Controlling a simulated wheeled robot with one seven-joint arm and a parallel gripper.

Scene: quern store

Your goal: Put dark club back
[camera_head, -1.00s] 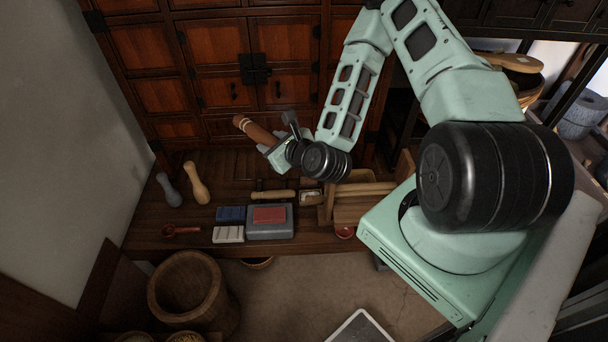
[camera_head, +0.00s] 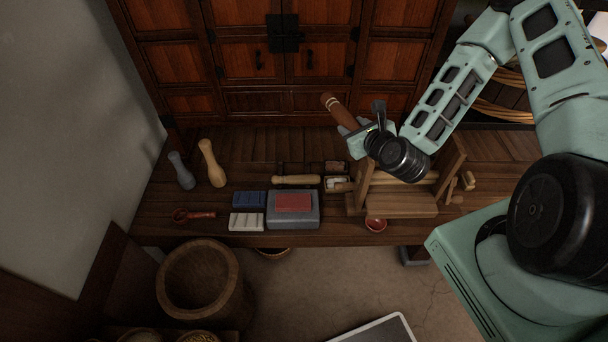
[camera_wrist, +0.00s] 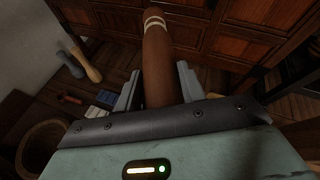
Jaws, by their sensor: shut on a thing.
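The dark club (camera_head: 341,110) is a brown wooden club with pale rings near its outer end. My gripper (camera_head: 358,134) is shut on it and holds it tilted above the table, in front of the cabinet. In the wrist view the club (camera_wrist: 156,60) rises between the two fingers of my gripper (camera_wrist: 160,88); its lower end is hidden behind the gripper body. A wooden rack (camera_head: 400,205) with a crossbar stands on the table below and right of my gripper, partly hidden by my wrist.
A grey club (camera_head: 182,172) and a pale club (camera_head: 212,165) stand at the table's left. A rolling-pin-like piece (camera_head: 297,180), a grey box with a red block (camera_head: 294,203), a blue block (camera_head: 250,200), a white block (camera_head: 247,222), a red ladle (camera_head: 193,215) and a red bowl (camera_head: 376,224) lie in front.

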